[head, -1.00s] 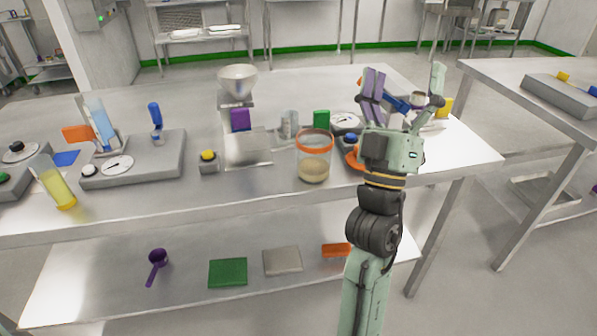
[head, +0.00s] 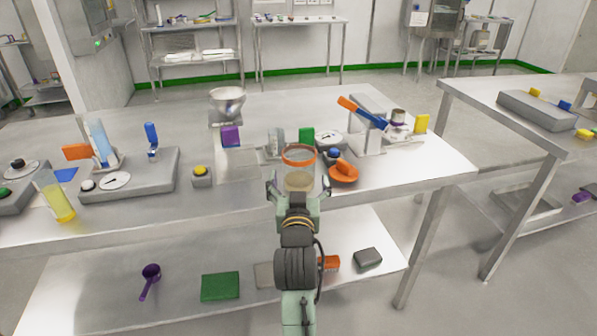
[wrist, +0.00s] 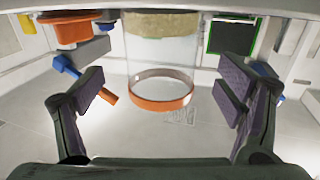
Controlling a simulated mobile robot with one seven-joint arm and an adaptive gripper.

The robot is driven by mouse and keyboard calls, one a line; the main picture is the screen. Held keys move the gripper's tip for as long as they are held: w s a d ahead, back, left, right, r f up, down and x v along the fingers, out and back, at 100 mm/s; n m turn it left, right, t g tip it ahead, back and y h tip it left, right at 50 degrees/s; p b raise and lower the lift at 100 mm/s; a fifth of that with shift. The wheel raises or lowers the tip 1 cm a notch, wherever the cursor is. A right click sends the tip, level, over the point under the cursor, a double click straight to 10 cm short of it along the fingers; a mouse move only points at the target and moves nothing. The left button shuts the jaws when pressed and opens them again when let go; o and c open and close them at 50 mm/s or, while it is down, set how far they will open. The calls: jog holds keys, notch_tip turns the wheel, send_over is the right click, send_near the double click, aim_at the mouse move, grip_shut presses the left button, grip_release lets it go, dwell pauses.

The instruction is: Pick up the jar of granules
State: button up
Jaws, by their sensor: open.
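The jar of granules (head: 299,163) is clear, with an orange rim and pale granules in its lower part. It stands upright near the front edge of the steel bench. My gripper (head: 296,188) is open, directly in front of the jar in the head view, its fingers to either side of the jar's lower part. In the wrist view, where the scene appears upside down, the jar (wrist: 160,62) shows between the two open fingers of my gripper (wrist: 164,100), with a gap on each side. The fingers do not visibly touch it.
An orange object (head: 343,173) and a blue-topped button (head: 333,155) are close to the jar's right.

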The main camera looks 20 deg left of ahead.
jog(key=p+x, duration=0.1)
jog(key=x, duration=0.4)
jog(key=shift+f, duration=0.2)
jog(key=shift+c, duration=0.2)
jog(key=c, duration=1.9)
